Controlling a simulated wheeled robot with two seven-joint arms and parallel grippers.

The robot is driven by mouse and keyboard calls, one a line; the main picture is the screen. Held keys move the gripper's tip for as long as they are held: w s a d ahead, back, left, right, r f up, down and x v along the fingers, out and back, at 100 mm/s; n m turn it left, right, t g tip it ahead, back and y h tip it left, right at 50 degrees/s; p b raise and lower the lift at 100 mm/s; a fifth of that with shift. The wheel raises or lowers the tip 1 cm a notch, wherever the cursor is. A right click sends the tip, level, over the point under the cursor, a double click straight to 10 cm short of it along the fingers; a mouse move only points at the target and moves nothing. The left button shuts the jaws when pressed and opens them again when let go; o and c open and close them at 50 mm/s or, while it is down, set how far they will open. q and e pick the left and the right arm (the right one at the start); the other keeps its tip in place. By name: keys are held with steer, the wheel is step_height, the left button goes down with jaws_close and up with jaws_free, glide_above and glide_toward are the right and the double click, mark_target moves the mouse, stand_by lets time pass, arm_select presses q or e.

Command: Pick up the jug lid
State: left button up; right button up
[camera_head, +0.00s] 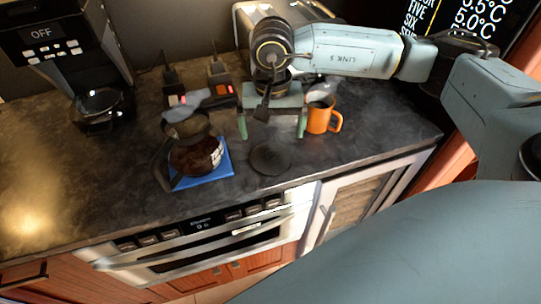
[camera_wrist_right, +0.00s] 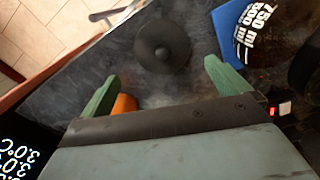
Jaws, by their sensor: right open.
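The jug lid, a dark round disc (camera_head: 270,158), lies flat on the dark counter near its front edge. In the right wrist view the lid (camera_wrist_right: 161,46) has a small raised knob at its middle. My right gripper (camera_head: 272,132) is over the counter just behind the lid, its green fingers spread wide. In the right wrist view the right gripper (camera_wrist_right: 161,72) has nothing between its fingers, and the lid is ahead of the gap. A glass jug with dark contents (camera_head: 196,156) stands on a blue base left of the lid. My left gripper is not seen.
An orange mug (camera_head: 320,118) stands close beside the right finger. Devices with red lights (camera_head: 220,86) stand behind the jug. A coffee machine (camera_head: 62,45) is at the far left. The counter's front edge above the oven (camera_head: 205,240) is close to the lid.

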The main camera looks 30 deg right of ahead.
mark_target(271, 153)
steer(key=f, duration=0.8)
steer(key=shift+w+f+p, duration=0.2)
steer(key=shift+f+p, duration=0.15)
steer(key=c, duration=0.7)
steer(key=shift+r, duration=0.1)
